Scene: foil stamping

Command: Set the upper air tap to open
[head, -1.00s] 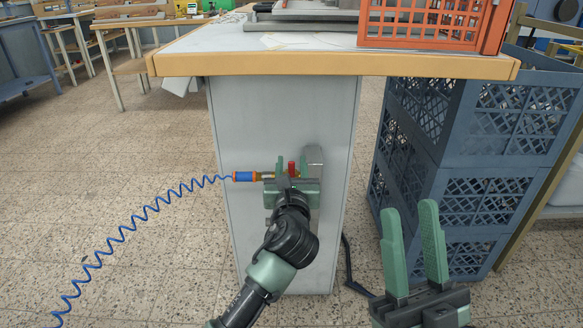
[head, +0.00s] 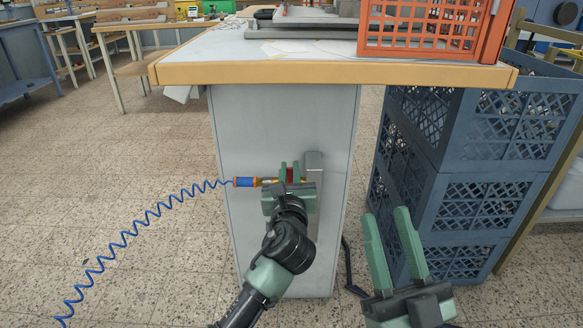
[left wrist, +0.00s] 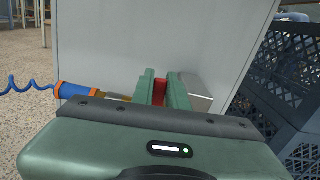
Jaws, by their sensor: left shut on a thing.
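A red tap handle (head: 289,175) is on the air fitting at the grey end panel of the bench. My left gripper (head: 289,170) is shut on this red handle, with one green finger on each side; the left wrist view also shows the red handle (left wrist: 160,92) between the fingers. A blue and orange hose coupling (head: 244,182) joins the brass fitting from the left. The gripper hides most of the tap body, and I cannot tell the tap's setting. No second tap shows. My right gripper (head: 387,216) is open and empty, well to the right.
A grey box (head: 314,164) sits on the panel right beside the tap. A coiled blue hose (head: 140,228) runs left to the floor. The wooden bench top (head: 330,72) overhangs above. Blue crates (head: 470,180) stand at the right. The floor at left is open.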

